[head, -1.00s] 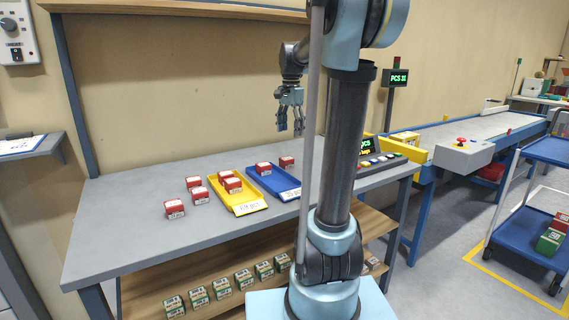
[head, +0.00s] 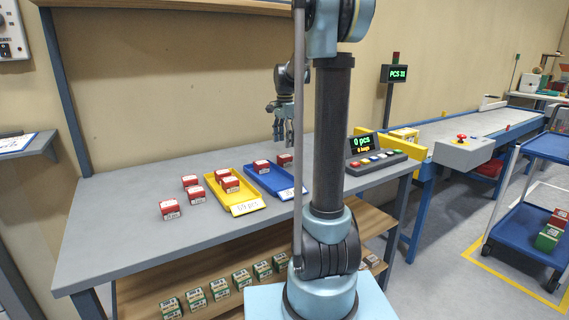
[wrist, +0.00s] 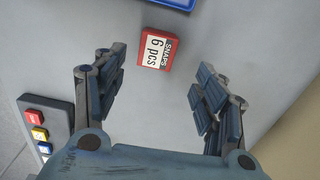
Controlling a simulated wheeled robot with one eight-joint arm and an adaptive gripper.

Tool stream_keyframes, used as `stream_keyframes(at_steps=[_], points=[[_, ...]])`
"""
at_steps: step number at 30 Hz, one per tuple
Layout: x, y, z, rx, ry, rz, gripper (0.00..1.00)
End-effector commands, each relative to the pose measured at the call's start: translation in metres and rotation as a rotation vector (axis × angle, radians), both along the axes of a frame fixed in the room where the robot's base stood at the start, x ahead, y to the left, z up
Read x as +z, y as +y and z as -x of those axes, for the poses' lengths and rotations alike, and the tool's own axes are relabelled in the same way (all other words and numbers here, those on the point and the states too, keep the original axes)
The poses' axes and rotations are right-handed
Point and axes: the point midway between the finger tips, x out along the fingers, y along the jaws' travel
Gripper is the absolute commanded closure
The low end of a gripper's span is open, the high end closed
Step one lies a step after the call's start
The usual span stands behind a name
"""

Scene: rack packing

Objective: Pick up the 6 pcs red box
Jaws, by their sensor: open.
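The red box (wrist: 155,49) shows in the wrist view with a white label reading "6 pcs" and "SNAPS". It lies on the grey table beyond and between my fingertips, apart from both. In the head view it appears to be the red box (head: 285,160) just past the blue tray's far right side. My gripper (head: 283,142) hangs above it, fingers pointing down. In the wrist view, my gripper (wrist: 160,78) is open and empty, with its fingers spread on both sides below the box.
The blue tray (head: 284,187) holds one red box, and the yellow tray (head: 216,197) holds red boxes. More red boxes (head: 170,209) stand left of it. A button console (head: 378,162) with a display reading "0 pcs" stands right. Green-and-white boxes (head: 220,289) line the lower shelf.

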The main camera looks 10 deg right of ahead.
Motion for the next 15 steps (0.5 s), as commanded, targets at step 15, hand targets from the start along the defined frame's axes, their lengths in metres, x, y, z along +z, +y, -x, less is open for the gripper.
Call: stream_keyframes(at_steps=[15], points=[[-0.046, 0.001, 0.003, 0.001, 0.000, 0.000, 0.35]])
